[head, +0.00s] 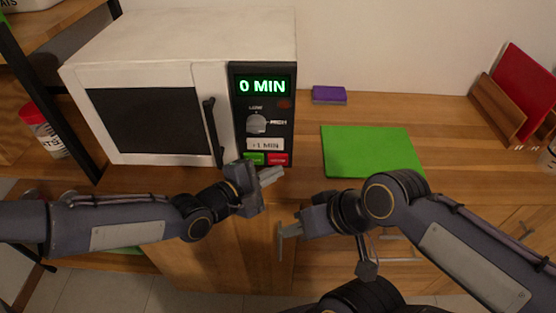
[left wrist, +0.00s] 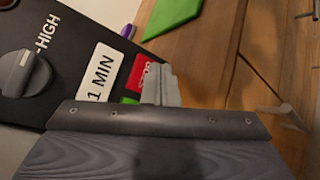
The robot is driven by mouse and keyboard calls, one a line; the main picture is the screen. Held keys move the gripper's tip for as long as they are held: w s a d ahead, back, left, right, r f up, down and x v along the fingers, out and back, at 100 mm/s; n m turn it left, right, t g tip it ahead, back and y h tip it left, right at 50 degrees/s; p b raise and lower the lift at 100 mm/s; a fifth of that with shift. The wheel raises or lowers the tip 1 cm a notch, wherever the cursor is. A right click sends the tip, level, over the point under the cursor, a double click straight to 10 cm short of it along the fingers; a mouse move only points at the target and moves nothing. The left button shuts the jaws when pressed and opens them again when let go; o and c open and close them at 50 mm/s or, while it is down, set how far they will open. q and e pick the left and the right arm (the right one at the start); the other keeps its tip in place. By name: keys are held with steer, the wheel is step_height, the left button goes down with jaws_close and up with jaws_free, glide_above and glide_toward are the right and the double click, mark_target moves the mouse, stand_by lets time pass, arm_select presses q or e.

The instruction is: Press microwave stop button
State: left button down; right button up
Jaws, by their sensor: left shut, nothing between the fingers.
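The white microwave (head: 195,40) stands on the counter, its display reading 0 MIN in green. The red stop button (head: 279,158) is at the lower right of its black panel, beside the green button (head: 253,158). My left gripper (head: 271,175) is shut and empty, just in front of and below the red button. In the left wrist view its fingertips (left wrist: 160,85) overlap the edge of the red button (left wrist: 146,70) and hide part of it; I cannot tell whether they touch. My right gripper (head: 284,240) hangs lower, by the counter's front edge; its jaw opening is unclear.
A dial (head: 257,123) and a +1 MIN button (head: 265,144) are above the red button. A green mat (head: 370,150) lies right of the microwave, with a purple block (head: 329,95) behind it. A wooden rack (head: 500,110) stands at far right. Counter beside the mat is clear.

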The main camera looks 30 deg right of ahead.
arm_select(q)
steer(key=shift+s+a+b, duration=0.15)
steer(key=shift+s+a, duration=0.15)
steer(key=shift+s, duration=0.2)
steer(key=shift+s+a+b, duration=0.15)
steer(key=shift+s+a, duration=0.15)
steer(key=shift+s, duration=0.2)
steer(key=shift+s+a, duration=0.35)
steer(key=shift+s, duration=0.2)
steer(key=shift+s+a, duration=0.35)
steer(key=shift+s, duration=0.2)
